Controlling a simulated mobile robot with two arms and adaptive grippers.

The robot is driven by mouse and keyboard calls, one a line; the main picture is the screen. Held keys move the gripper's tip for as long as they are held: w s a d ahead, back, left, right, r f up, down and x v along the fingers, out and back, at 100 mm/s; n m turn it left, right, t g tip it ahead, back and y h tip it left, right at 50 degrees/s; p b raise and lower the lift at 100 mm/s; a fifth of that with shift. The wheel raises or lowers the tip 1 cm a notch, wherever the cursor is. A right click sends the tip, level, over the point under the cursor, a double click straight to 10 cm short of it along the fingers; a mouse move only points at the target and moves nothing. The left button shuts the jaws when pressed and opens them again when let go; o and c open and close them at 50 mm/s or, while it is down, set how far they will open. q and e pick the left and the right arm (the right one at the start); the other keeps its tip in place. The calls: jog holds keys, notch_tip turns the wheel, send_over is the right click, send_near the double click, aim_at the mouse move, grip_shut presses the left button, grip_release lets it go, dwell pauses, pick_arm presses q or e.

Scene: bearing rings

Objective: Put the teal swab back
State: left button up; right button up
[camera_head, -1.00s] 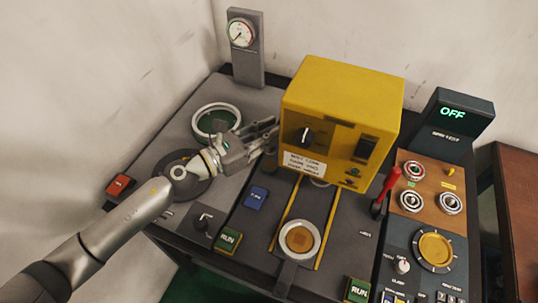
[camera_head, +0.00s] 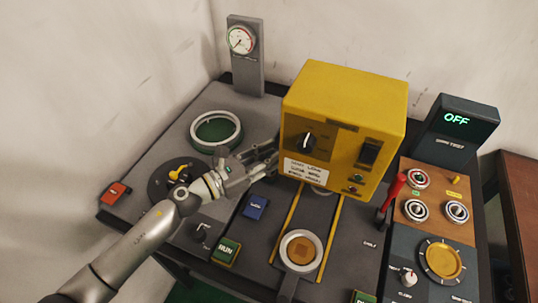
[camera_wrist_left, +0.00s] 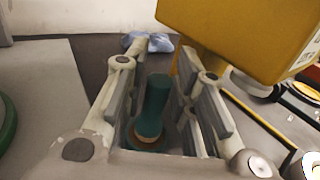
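The teal swab (camera_wrist_left: 156,98) shows in the left wrist view as a teal handle rising from a wider, dark teal base with a tan band. My left gripper (camera_wrist_left: 158,95) is open, with one finger on each side of the handle and a visible gap on both sides. In the head view my left gripper (camera_head: 272,154) is at the left side of the yellow machine. There its fingertips are partly hidden and I cannot make out the swab. My right gripper is not in view.
The yellow machine (camera_head: 343,85) stands close to the right of my left gripper. A green-floored ring (camera_head: 217,130) and a gauge post (camera_head: 245,75) are behind it. A crumpled blue cloth (camera_wrist_left: 150,42) lies beyond the fingers. A red lever (camera_head: 393,190) stands at right.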

pick_arm(q)
jog(key=shift+o, duration=0.8)
jog(key=shift+r, duration=0.15)
jog(key=shift+a, duration=0.1)
jog(key=b+v, duration=0.3)
jog(key=v, duration=0.7)
jog(key=shift+s+a, duration=0.3)
jog(key=shift+s, duration=0.05)
jog(key=shift+s+a+r, duration=0.1)
jog(key=shift+s+a, duration=0.2)
jog(key=shift+a, duration=0.15)
